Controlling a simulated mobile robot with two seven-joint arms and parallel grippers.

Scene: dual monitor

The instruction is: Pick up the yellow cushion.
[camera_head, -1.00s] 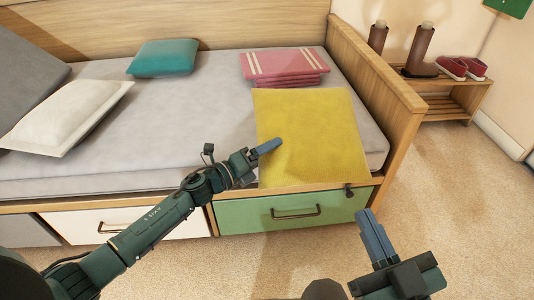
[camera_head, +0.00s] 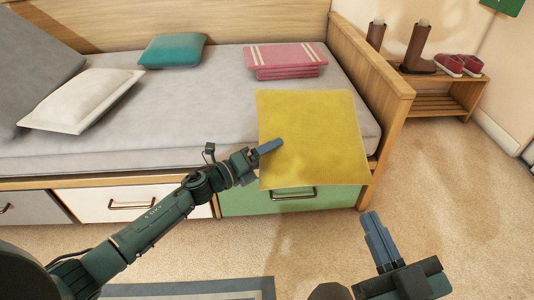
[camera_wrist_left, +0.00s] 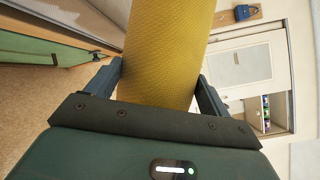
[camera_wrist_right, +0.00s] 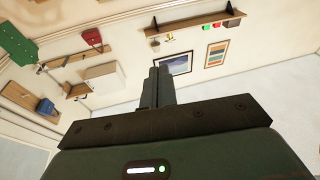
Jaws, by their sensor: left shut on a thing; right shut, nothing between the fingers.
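The yellow cushion (camera_head: 318,140) is in the middle right of the head view, in front of the bed's front edge and overlapping the top of the green drawer. My left gripper (camera_head: 270,146) is shut on its left side. In the left wrist view the cushion (camera_wrist_left: 168,45) fills the space between the two fingers (camera_wrist_left: 158,88). My right gripper (camera_head: 380,240) is shut and empty, over the floor to the lower right, apart from the cushion. It also shows in the right wrist view with its fingers together (camera_wrist_right: 158,85).
The bed (camera_head: 210,105) carries a teal cushion (camera_head: 172,50), a white cushion (camera_head: 80,100) and folded pink cloths (camera_head: 286,60). Its wooden end panel (camera_head: 370,75) stands right of the yellow cushion. A shoe rack (camera_head: 445,98) is beyond. The carpet (camera_head: 450,200) at right is clear.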

